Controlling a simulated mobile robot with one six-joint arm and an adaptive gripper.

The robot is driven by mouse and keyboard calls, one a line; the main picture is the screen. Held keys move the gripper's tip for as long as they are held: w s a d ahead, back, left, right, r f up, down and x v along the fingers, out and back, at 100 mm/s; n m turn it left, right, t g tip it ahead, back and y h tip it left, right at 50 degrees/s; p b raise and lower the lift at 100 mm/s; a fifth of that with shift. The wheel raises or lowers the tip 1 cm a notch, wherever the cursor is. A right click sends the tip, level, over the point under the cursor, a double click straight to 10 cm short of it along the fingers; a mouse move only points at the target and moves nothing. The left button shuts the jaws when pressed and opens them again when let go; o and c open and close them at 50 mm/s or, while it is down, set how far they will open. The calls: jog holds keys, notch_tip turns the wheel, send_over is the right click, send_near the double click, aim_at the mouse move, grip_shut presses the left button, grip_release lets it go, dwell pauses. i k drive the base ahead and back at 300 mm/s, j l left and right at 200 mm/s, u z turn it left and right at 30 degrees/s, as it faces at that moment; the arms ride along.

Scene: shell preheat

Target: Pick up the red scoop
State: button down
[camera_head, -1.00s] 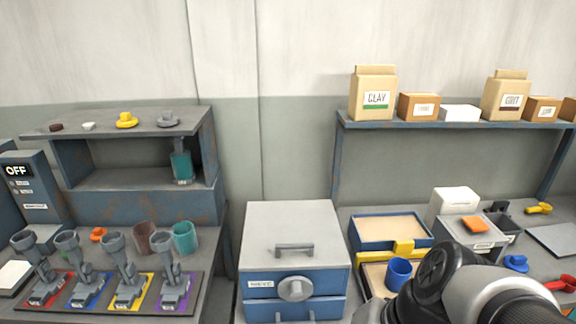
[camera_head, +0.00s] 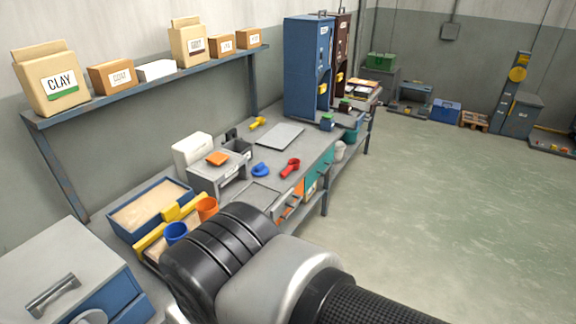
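The red scoop (camera_head: 290,168) lies on the grey workbench (camera_head: 222,208) near its front edge, right of the picture's middle. A blue scoop (camera_head: 261,170) lies just left of it, a small gap apart. A yellow scoop (camera_head: 257,123) lies farther back on the bench. My arm crosses the lower middle of the view and stands in front of part of the bench. My gripper itself is not in view, so whether it is open or holds anything is not shown.
A blue sand tray (camera_head: 123,231), a blue cup (camera_head: 175,233) and an orange cup (camera_head: 207,208) stand left of my arm. A flat grey plate (camera_head: 280,136) lies behind the scoops. Tall blue cabinet (camera_head: 303,70) stands at the bench's far end. Open floor (camera_head: 440,190) lies to the right.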

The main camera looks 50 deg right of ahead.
aim_at(294, 163)
jog(key=z, duration=1.7)
jog(key=i+l+u, duration=0.25)
jog(key=i, duration=0.5)
jog(key=i+l+u, duration=0.2)
jog(key=i+l, duration=0.35)
jog(key=i, duration=0.15)
jog(key=i+l+u, duration=0.25)
jog(key=i+l, duration=0.3)
jog(key=i, duration=0.1)
